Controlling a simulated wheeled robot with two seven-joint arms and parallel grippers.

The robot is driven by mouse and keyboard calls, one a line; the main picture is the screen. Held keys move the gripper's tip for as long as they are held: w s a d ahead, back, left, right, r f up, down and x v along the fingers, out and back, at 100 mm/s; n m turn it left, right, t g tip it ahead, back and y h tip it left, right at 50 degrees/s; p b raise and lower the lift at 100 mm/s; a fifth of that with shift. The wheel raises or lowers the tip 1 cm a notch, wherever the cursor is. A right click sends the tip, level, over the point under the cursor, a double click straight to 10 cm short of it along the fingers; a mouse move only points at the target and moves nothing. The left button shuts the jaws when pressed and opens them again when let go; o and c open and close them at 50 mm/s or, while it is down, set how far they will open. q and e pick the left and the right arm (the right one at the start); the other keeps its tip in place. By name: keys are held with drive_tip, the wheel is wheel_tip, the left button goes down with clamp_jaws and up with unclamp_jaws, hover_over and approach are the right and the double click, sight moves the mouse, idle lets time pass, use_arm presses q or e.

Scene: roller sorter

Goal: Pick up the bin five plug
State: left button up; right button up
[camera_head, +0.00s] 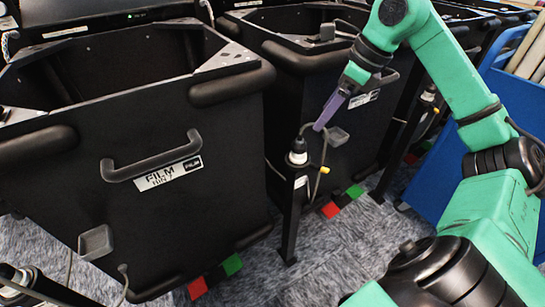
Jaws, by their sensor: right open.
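A black and white plug or connector (298,152) sits upright on top of a thin black post between two black bins. A dark cable loops up from it and bends down on its right, with a yellow piece (324,170) at its lower end. My right gripper (319,127), with purple fingers, reaches down from the upper right. Its fingertips are just above and right of the connector, close to the cable loop. It is open and appears empty; whether it touches the cable I cannot tell. No readable number marks this connector as bin five. My left gripper is not in view.
A black bin (158,120) labelled FILM stands at left, its handle facing me. Another black bin (355,135) stands behind my gripper. More connectors stand at lower left (22,277) and right (429,93). A blue cart (425,175) is at right. Grey carpet (330,245) lies below.

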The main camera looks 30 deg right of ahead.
sight(302, 142)
drive_tip(key=x, duration=1.3)
drive_tip(key=shift+w+d+f, duration=0.15)
drive_tip(key=shift+w+f, duration=0.2)
drive_tip(key=shift+w, duration=0.05)
drive_tip(key=shift+r, duration=0.1)
clamp_jaws()
